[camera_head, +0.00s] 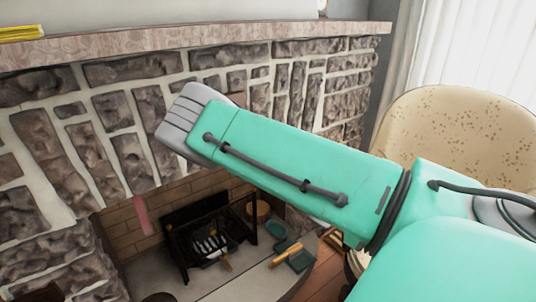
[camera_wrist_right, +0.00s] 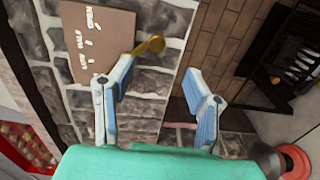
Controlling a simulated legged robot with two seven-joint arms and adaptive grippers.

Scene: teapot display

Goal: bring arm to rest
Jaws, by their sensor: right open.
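My right arm (camera_head: 290,165) comes in from the right in the head view and reaches across in front of the stone fireplace. Its grey end (camera_head: 190,118) is at the upper left, and the gripper's fingers do not show there. In the right wrist view my right gripper (camera_wrist_right: 160,92) is open, with its two blue-grey fingers spread apart and nothing between them. Stone wall lies behind the fingers. My left gripper is in neither view.
A stone mantel (camera_head: 150,45) runs along the top, with a yellow item (camera_head: 22,32) on it. A black grate (camera_head: 180,245) stands in the firebox. A beige armchair (camera_head: 465,115) is behind my arm. A brown sign (camera_wrist_right: 95,40) hangs near the fingers in the wrist view.

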